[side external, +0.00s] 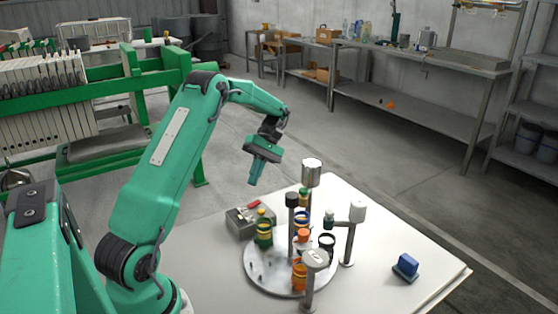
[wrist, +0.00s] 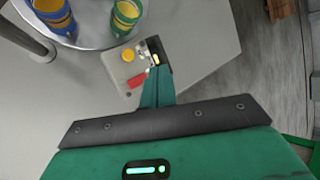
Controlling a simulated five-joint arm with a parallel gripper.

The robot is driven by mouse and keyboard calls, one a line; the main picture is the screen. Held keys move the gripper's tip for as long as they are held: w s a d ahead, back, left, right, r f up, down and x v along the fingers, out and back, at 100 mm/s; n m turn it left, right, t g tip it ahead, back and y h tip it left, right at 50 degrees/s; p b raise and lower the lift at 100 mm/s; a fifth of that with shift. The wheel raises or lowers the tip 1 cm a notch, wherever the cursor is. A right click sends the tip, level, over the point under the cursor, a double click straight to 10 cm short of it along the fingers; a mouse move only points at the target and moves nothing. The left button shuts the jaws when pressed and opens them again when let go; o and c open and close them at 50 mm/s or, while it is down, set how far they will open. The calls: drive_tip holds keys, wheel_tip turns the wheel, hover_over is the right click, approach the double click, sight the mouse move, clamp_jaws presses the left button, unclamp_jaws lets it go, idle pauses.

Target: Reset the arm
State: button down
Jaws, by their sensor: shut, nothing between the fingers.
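My green arm rises from the left in the side external view. My gripper (side external: 255,180) hangs in the air above the back left edge of the white table (side external: 190,270). It is shut, with nothing between the fingers. In the wrist view the shut gripper fingers (wrist: 157,88) reach past a dark bar and appear in front of a grey box. The grey box (side external: 240,226) has a red part and a yellow button and stands on the table below the gripper. It also shows in the wrist view (wrist: 117,68).
A round plate (side external: 262,278) on the table carries several coloured cups, including a green one (side external: 264,238). Stirrer posts with grey heads (side external: 312,172) stand among them. A blue block (side external: 405,267) lies at right. Green machinery (side external: 150,85) stands behind the arm.

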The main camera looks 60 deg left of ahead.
drive_tip(key=shift+d+r, duration=0.1)
drive_tip(key=shift+r, duration=0.05)
drive_tip(key=s+d+r+m+t+y, duration=0.2)
drive_tip(key=s+d+r+m+t, duration=0.2)
drive_tip(key=d+r+m, duration=0.3)
drive_tip(key=s+d+r+m+t+y, duration=0.35)
drive_tip(key=d+r+m+t, duration=0.2)
drive_tip(key=d, duration=0.45)
drive_tip(key=s+d+m+t, duration=0.3)
drive_tip(key=s+d+m, duration=0.1)
drive_tip(key=s+d, duration=0.1)
drive_tip(key=shift+s+m+t+h, duration=0.35)
drive_tip(key=shift+s+h, duration=0.1)
drive_tip(key=shift+s, duration=0.4)
idle(0.7)
